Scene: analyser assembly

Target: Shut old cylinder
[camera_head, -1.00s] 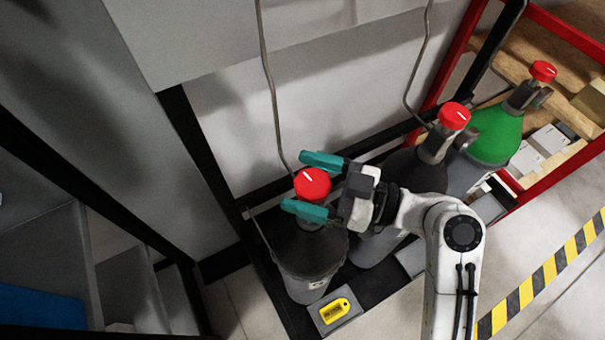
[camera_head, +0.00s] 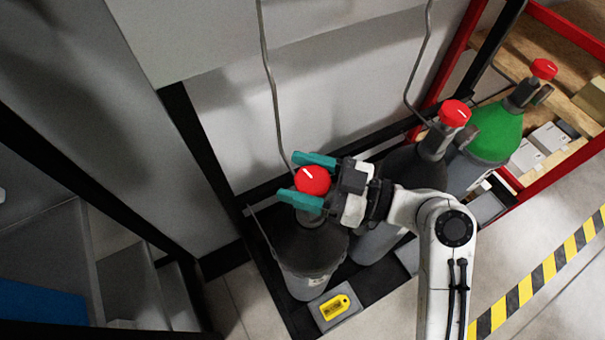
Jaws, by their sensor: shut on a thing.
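A dark-topped grey gas cylinder (camera_head: 310,255) stands upright at the left end of the rack, with a red round valve knob (camera_head: 312,181) on top. The knob carries a white mark slanting from upper left to lower right. My gripper (camera_head: 308,179) has its two teal fingers on either side of this knob, one behind and one in front, and is shut on it. My white arm reaches in from the lower right. The knob's lower part is partly hidden by the near finger.
A second dark-topped cylinder with a red knob (camera_head: 455,113) and a green-topped cylinder (camera_head: 497,131) stand to the right. Grey pipes (camera_head: 271,90) run up the wall. A yellow tag (camera_head: 335,307) lies in front. A red-framed shelf stands at right.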

